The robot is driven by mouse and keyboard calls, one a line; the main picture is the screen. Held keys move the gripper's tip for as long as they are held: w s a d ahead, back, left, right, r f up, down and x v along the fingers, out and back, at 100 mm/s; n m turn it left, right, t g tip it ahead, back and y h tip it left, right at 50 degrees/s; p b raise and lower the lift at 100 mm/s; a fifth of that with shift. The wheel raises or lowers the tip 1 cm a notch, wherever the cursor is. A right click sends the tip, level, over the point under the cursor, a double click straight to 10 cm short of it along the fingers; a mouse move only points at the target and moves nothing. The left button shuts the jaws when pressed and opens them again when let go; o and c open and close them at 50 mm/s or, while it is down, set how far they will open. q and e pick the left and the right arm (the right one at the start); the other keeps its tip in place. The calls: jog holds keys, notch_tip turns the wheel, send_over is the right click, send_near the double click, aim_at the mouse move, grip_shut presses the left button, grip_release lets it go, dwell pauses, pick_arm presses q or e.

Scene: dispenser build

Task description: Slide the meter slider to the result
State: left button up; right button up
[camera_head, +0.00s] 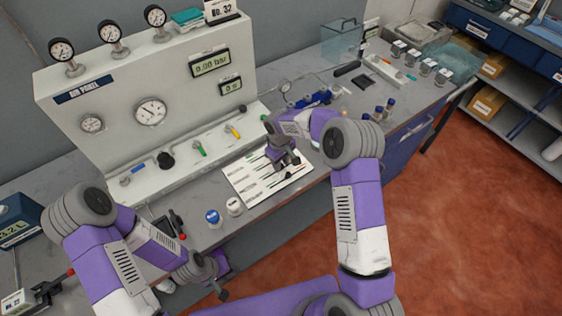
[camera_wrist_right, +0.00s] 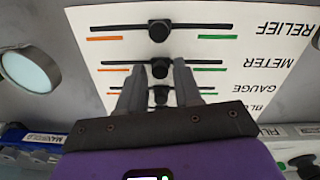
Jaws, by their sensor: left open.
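A white slider board (camera_head: 238,177) lies on the bench in the head view, with several black slots. In the right wrist view, the METER row has a black knob (camera_wrist_right: 160,68) near the middle of its slot, between an orange mark (camera_wrist_right: 114,71) on the left and a green mark (camera_wrist_right: 206,69) on the right. My right gripper (camera_wrist_right: 158,68) is over this row, its fingers apart on either side of the knob, with visible gaps. In the head view it (camera_head: 283,160) hides part of the board. My left gripper (camera_head: 217,283) is open and empty near the bench's front edge.
The RELIEF knob (camera_wrist_right: 158,31) and GAUGE knob (camera_wrist_right: 160,95) are close on either side. A panel with gauges and valves (camera_head: 150,112) stands behind the board. A blue-topped jar (camera_head: 212,217) and white-topped jar (camera_head: 234,206) stand left of it; small bottles (camera_head: 383,110) are to the right.

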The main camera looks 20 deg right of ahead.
grip_shut()
jog(key=shift+a, duration=0.1)
jog(key=a, duration=0.2)
jog(key=s+a+b, duration=0.1)
jog(key=a, duration=0.1)
jog(key=s+a+b, duration=0.1)
jog(key=a, duration=0.1)
jog(key=shift+s+a, duration=0.2)
jog(key=shift+o, duration=1.4)
grip_release()
notch_tip(320, 180, up, 8)
jog(key=shift+a+f, duration=0.15)
jog(key=shift+f, duration=0.05)
